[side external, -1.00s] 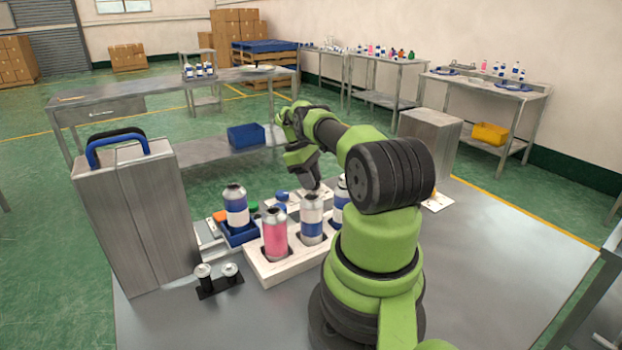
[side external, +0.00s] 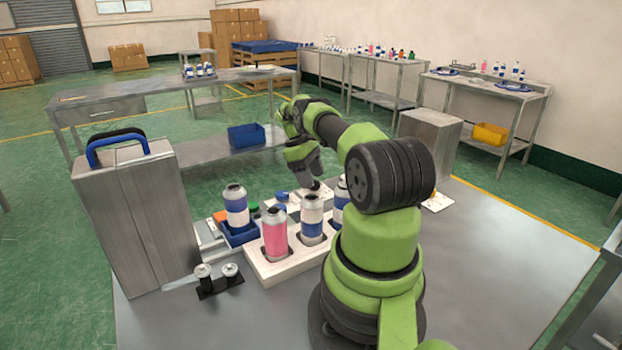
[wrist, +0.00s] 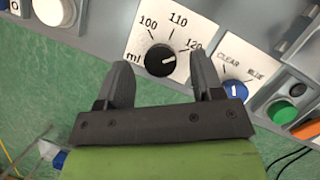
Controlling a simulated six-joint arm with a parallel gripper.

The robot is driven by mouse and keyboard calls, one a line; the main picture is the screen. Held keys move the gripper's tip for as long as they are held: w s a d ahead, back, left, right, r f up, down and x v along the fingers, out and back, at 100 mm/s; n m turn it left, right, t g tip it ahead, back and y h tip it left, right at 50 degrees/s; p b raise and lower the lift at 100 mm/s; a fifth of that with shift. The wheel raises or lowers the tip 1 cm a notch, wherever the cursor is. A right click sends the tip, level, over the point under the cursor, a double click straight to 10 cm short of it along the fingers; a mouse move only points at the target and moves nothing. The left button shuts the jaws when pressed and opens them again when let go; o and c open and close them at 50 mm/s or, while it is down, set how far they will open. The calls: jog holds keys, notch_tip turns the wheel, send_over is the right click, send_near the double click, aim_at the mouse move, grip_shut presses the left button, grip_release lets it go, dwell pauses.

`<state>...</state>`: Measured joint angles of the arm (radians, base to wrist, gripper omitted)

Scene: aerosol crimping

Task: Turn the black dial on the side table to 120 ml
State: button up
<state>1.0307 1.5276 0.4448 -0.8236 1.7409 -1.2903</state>
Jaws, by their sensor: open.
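The black dial (wrist: 157,61) sits on a white plate marked 100, 110, 120 and ml in the wrist view. Its white pointer mark faces right, roughly toward the 120 label (wrist: 193,45). My gripper (wrist: 160,64) is open, with one finger on each side of the dial and visible gaps between the fingers and the dial. Nothing is held. In the side external view my gripper (side external: 308,184) is low over the back of the table; the dial cannot be made out there.
A blue knob (wrist: 236,90) marked CLEAR and BLUE and a green button (wrist: 281,112) lie right of the dial. A white rack (side external: 275,270) with bottles, a blue holder (side external: 240,236) with another bottle and a tall metal box (side external: 140,215) stand near the arm.

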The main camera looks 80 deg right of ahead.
notch_tip(320, 180, up, 9)
dwell(0.3)
jog(key=shift+f, duration=0.1)
jog(key=f+n+h, duration=0.1)
jog(key=f+n, duration=0.2)
jog(key=f+n+h, duration=0.1)
jog(key=f+n, duration=0.2)
jog(key=f+n+h, duration=0.2)
jog(key=f+n, duration=0.2)
jog(key=shift+s+a+t, duration=0.1)
jog(key=shift+a+t, duration=0.2)
jog(key=shift+t, duration=0.1)
